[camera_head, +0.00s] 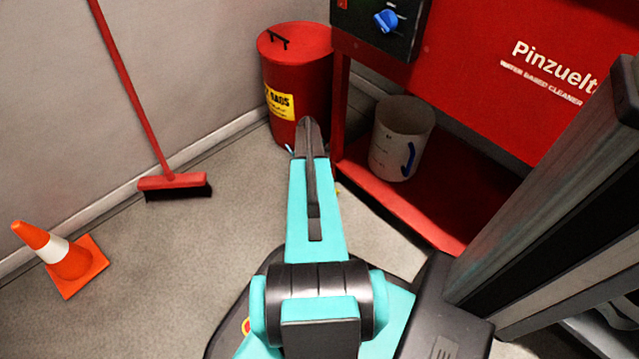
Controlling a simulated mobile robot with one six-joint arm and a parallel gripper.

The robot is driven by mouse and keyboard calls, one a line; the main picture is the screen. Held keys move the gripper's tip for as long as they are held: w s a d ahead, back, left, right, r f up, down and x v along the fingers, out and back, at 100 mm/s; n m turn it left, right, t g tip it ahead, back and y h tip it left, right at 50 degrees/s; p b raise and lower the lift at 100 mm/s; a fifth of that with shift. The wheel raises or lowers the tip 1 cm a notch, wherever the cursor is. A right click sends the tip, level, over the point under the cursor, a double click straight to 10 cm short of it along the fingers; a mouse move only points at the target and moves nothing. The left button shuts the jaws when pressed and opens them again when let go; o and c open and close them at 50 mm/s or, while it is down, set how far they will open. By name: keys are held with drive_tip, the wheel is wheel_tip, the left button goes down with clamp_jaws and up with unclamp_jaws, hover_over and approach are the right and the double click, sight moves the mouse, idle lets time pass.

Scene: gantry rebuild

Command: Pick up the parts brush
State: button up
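I cannot make out a parts brush for certain in the head view. My turquoise arm reaches forward from the bottom centre toward the red drum, and its far end hides the floor behind it. My gripper is hidden behind the arm, so its fingers do not show. A small pale-blue bit (290,151) peeks out left of the arm's far end, and a tiny yellowish bit (337,190) shows on its right. Both are too small to identify.
A red drum (282,78) stands beyond my arm. A grey bucket (387,140) with a blue handle stands on the red shelf (405,205) of the red cleaner machine (480,60). A red broom (172,182) leans on the left wall. Floor between is clear.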

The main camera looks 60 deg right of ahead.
drive_tip(key=shift+c, duration=0.4)
clamp_jaws()
drive_tip(key=shift+r, duration=0.1)
